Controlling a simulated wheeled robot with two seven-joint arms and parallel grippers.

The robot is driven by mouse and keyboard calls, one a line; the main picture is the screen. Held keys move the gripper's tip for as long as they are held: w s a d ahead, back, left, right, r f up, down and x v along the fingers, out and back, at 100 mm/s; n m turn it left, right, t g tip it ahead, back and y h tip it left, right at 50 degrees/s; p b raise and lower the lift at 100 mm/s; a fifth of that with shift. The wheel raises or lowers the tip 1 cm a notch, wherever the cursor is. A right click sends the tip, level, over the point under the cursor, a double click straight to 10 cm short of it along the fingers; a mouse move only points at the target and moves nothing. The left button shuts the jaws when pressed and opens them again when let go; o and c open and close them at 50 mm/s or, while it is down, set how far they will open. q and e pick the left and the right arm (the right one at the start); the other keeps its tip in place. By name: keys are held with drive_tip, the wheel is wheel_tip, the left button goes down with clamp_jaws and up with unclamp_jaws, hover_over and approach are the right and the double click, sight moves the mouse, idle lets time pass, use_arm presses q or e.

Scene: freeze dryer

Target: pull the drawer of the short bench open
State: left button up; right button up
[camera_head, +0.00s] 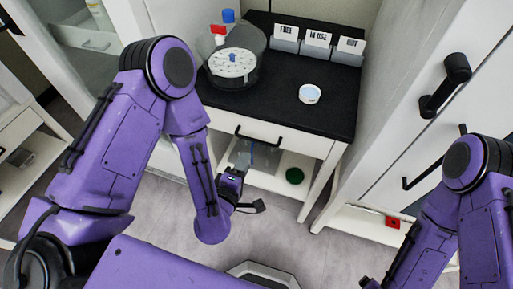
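The short bench has a black top (275,104) and a white drawer front (298,142) just below it. The drawer looks shut, its front close under the edge of the top. A black bar handle (258,137) runs across the front. My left gripper (247,192) is in front of the bench, below the handle and apart from it. Its dark fingers are spread and nothing shows between them. My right arm comes in at the lower right; only a small dark part of its gripper (370,284) shows at the bottom edge, so its fingers cannot be made out.
On the bench stand a round clear-lidded device (233,64), a small white dish (309,94) and labelled bins (316,43). A green round item (295,176) lies on the shelf below. A white cabinet with black handles (446,84) stands close at right. Grey floor (270,232) is clear before the bench.

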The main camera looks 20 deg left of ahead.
sight(256, 141)
use_arm(q)
drive_tip(key=shift+n, duration=0.3)
drive_tip(key=x, duration=0.3)
drive_tip(key=p+x, duration=0.1)
drive_tip(key=x, duration=0.3)
drive_tip(key=p+x, duration=0.1)
drive_tip(key=x, duration=0.2)
drive_tip(key=shift+w+r, duration=0.25)
drive_tip(key=shift+w, duration=0.25)
clamp_jaws()
